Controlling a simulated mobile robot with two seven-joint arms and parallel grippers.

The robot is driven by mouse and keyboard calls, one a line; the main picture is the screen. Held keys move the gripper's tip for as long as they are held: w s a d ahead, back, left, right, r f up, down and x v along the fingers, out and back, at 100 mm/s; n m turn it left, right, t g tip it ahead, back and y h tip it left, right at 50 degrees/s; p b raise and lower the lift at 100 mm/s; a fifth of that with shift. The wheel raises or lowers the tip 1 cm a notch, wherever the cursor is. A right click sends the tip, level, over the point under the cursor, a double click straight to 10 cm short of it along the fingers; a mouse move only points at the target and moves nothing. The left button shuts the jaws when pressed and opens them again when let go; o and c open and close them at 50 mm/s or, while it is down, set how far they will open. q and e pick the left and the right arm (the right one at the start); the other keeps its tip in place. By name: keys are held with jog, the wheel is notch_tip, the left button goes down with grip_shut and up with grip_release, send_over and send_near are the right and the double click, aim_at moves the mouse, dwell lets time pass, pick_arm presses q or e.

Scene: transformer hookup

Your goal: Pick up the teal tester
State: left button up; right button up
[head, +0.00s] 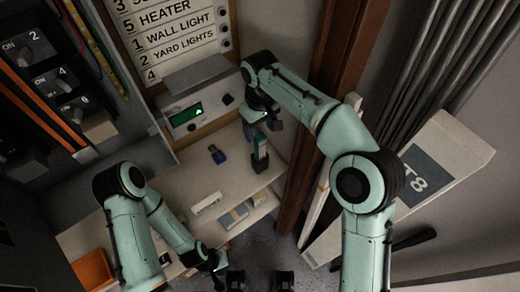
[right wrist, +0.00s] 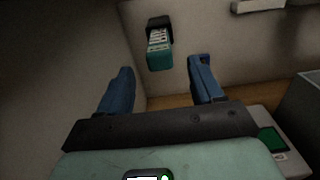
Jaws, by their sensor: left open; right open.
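The teal tester (head: 259,160) stands upright on the shelf near its right end, with a pale label on one face. In the right wrist view, the tester (right wrist: 159,56) shows a teal end, a pale printed face and a black part, seen between and beyond the two blue fingers. My right gripper (head: 262,126) is open and empty, just above the tester in the head view. The right wrist view also shows the open gripper (right wrist: 161,82), with a gap to the tester. My left gripper (head: 221,268) is low, in front of the shelf; its fingers show small.
A blue item (head: 217,154), a white block (head: 206,203) and an orange bin (head: 93,269) are on the shelf. A grey device with a green display (head: 185,115) stands behind. A brown post (head: 312,150) and a box marked T8 (head: 440,165) are at right.

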aim_at(260, 136)
notch_tip(260, 136, down, 5)
jog(key=shift+f+b, duration=0.15)
jog(key=shift+b, duration=0.35)
pick_arm(q)
jog(key=shift+s+f, duration=0.3)
jog(key=shift+f, duration=0.3)
pick_arm(e)
jog(key=c, duration=1)
jog(key=shift+c, duration=0.3)
